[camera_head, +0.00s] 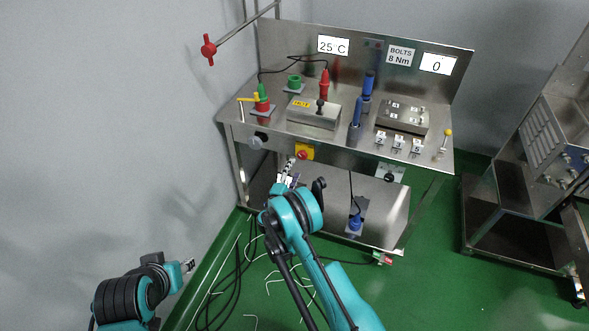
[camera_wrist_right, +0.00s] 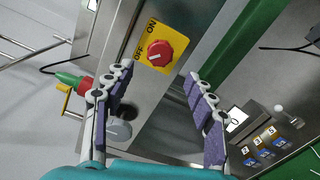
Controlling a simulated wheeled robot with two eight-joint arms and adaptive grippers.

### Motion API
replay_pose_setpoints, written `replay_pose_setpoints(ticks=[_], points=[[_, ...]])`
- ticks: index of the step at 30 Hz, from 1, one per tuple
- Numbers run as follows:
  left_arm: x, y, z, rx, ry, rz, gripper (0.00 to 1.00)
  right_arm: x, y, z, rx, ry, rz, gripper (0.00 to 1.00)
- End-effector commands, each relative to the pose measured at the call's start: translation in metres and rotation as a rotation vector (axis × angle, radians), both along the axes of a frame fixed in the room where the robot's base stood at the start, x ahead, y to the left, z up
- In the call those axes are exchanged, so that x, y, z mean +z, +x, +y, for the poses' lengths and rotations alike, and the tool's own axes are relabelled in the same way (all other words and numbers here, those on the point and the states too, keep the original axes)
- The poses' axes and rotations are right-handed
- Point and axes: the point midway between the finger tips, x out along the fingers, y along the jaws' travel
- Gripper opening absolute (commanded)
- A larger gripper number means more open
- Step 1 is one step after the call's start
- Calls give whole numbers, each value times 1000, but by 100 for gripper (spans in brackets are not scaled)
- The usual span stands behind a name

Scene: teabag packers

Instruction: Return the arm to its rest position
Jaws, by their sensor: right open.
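My right arm reaches up the middle of the head view, with its gripper (camera_head: 287,176) in front of the steel workbench (camera_head: 270,146). In the right wrist view my right gripper (camera_wrist_right: 159,76) is open, with two purple-padded fingers apart and nothing between them. A red rotary knob (camera_wrist_right: 160,53) on a yellow ON/OFF plate lies just beyond the fingertips, apart from them. The knob also shows in the head view (camera_head: 303,155). My left gripper (camera_head: 188,265) is low at the left, near the wall; its opening is too small to read.
The bench top holds a steel box (camera_head: 314,113), blue-handled tools (camera_head: 368,86) and a plate with bolts (camera_head: 402,117). A grey knob (camera_head: 258,141) sits on the front. Cables (camera_head: 233,285) lie on the green floor. A steel cart (camera_head: 510,205) stands at right.

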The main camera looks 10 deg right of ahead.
Motion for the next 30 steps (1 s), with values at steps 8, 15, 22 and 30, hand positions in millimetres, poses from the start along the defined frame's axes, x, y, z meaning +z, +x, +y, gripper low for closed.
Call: replay_pose_setpoints(ticks=[8,15,22,30], points=[[0,0,0,0,0,0,40,0,0,0,0,0,0,56],[0,0,0,0,0,0,40,21,4,-6,-13,58,7,56],[0,0,0,0,0,0,40,95,-2,-28,-66,297,32,56],[0,0,0,0,0,0,40,173,-52,-49,-143,614,59,56]])
